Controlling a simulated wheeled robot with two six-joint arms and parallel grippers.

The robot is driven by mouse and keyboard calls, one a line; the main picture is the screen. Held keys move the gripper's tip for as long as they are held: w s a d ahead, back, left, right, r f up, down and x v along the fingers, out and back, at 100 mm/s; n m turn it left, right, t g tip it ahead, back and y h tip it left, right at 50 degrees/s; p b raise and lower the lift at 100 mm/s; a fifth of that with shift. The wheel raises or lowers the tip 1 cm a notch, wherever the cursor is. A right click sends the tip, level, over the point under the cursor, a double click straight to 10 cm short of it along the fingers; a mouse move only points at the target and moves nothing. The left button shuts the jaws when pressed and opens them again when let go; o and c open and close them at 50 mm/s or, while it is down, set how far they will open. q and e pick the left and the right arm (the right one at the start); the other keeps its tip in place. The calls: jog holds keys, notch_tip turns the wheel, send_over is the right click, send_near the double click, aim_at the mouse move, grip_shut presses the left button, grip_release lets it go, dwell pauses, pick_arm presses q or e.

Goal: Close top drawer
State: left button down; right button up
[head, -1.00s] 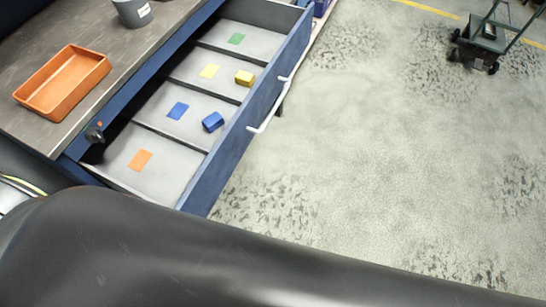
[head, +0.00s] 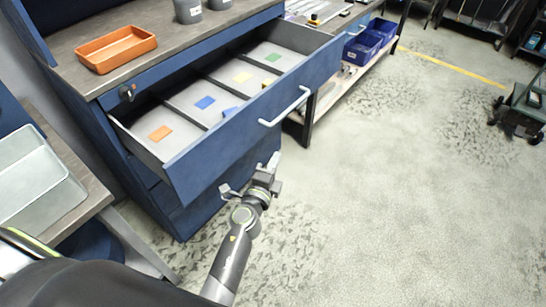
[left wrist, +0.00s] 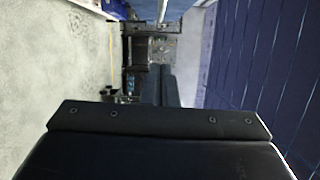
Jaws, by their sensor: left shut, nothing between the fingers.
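The top drawer (head: 222,140) of the blue cabinet is pulled well out. Its front carries a white bar handle (head: 286,107). Inside are compartments with orange, blue, yellow and green patches; a blue block (head: 229,111) shows partly above the front panel. My left gripper (head: 270,166) is shut and empty, in front of the cabinet, below the drawer's front and handle and apart from the handle. In the left wrist view, a dark part of my gripper fills the bottom and a blue panel (left wrist: 255,60) lies at right. My right gripper is out of view.
An orange tray (head: 116,48) and grey cups (head: 188,11) stand on the cabinet top. A grey bin (head: 35,175) sits on a bench at left. Blue bins (head: 362,48) are on a shelf beyond. A cart (head: 522,107) stands at right. The floor between is open.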

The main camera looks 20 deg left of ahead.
pick_arm(q)
jog(key=w+a, duration=0.3)
jog(key=w, duration=0.7)
jog(key=shift+a+b, duration=0.2)
jog(key=shift+b, duration=0.1)
jog(key=shift+a, duration=0.1)
